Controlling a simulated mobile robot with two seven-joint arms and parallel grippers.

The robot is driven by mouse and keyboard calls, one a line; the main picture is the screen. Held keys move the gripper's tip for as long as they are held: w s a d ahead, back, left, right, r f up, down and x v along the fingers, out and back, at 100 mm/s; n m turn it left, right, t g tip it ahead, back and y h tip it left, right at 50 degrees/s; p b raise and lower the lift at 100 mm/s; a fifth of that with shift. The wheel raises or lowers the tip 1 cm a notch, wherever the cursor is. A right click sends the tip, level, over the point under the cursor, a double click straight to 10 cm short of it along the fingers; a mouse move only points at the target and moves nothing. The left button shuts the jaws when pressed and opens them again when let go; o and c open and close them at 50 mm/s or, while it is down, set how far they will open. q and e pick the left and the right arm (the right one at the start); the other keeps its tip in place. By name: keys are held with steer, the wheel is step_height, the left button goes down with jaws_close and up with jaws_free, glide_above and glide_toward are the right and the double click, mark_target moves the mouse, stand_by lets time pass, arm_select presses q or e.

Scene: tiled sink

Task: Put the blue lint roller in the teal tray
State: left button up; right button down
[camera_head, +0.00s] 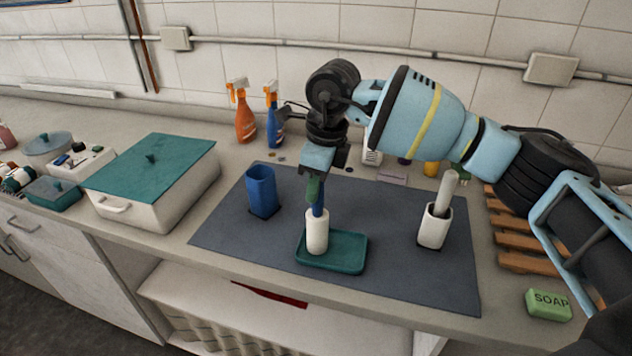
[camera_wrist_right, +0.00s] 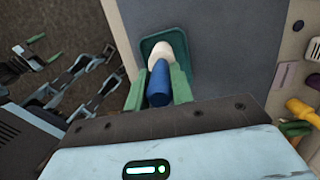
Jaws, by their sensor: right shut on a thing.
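The blue lint roller has a white roll (camera_head: 317,231) and a blue handle (camera_wrist_right: 159,84). My right gripper (camera_head: 315,190) is shut on the blue handle and holds the roller upright, white roll down. The teal tray (camera_head: 345,253) lies on the grey mat, and the roll is over its left part. In the right wrist view the roll's end lies in front of the teal tray (camera_wrist_right: 150,45). Whether the roll touches the tray floor I cannot tell. My left gripper is not in view.
A blue cup (camera_head: 262,191) stands left of the tray on the grey mat (camera_head: 390,275). A white holder (camera_head: 435,227) with a light stick stands to the right. A lidded box (camera_head: 150,190), spray bottles (camera_head: 245,118) and green soap (camera_head: 548,304) stand around the mat.

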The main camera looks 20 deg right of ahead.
mark_target(325, 215)
steer(key=c, duration=1.2)
jaws_free()
step_height(325, 215, up, 12)
steer(key=s+d, duration=0.1)
steer(key=shift+d, duration=0.25)
